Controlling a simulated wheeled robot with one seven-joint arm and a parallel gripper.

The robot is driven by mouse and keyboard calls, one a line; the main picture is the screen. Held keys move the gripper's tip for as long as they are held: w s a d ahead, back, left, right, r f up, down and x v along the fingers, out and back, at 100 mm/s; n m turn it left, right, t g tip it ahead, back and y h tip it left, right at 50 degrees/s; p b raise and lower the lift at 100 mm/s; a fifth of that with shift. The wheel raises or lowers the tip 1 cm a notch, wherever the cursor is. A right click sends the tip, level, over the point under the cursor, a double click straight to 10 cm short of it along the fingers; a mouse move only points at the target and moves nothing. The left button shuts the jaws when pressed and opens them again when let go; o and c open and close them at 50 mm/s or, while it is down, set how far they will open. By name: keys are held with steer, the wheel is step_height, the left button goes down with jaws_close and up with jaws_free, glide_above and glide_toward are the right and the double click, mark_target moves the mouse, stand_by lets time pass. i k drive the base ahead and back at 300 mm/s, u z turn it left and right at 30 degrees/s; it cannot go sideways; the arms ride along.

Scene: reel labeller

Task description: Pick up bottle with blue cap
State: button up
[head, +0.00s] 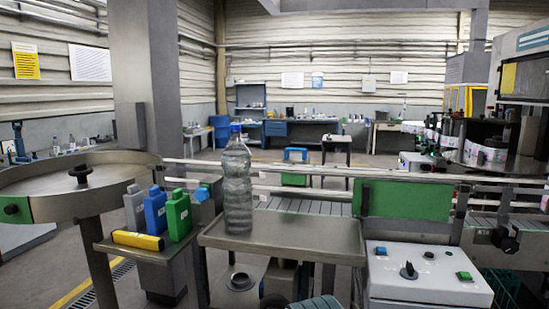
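I cannot make out my gripper anywhere in the head view, and nothing is seen touching the bottle.
Left of the tray, a small stand holds grey (134,208), blue (155,212) and green (178,215) containers and a lying yellow one (138,241). A round metal table (40,185) is far left. A white control box (428,275) stands right; a conveyor (310,206) runs behind.

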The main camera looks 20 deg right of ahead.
mark_target(236, 159)
steer(key=u, duration=0.05)
steer(key=k, duration=0.6)
steer(key=u, duration=0.45)
steer(key=i, duration=1.6)
steer(key=z, duration=0.35)
